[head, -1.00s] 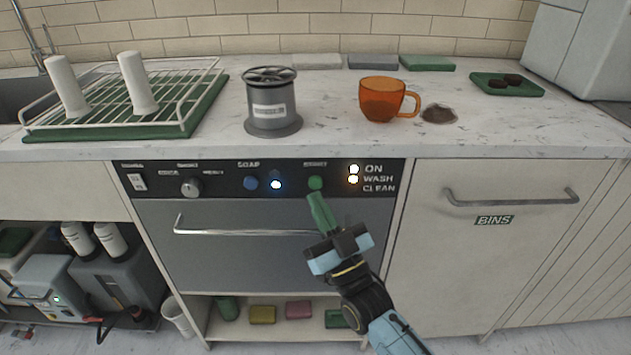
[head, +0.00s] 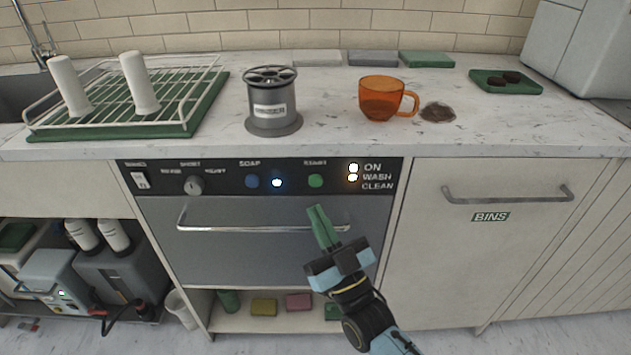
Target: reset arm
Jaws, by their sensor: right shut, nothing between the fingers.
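My right gripper (head: 318,212) shows in the head view, its green fingers shut and empty. It is in front of the dishwasher door, below the control panel (head: 215,181). The green button (head: 315,181) is just above the fingertips and looks apart from them. The upper two lights beside ON and WASH (head: 353,172) are lit, and a light (head: 277,183) beside the blue soap button (head: 252,182) glows. My left gripper is not in view.
The dishwasher handle (head: 230,228) runs behind my gripper. On the counter (head: 340,140) stand a dish rack (head: 190,105), a grey spool-shaped holder (head: 273,120), and an orange cup (head: 380,103) beside a brown spill (head: 437,112). The bins door (head: 480,260) is closed at right.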

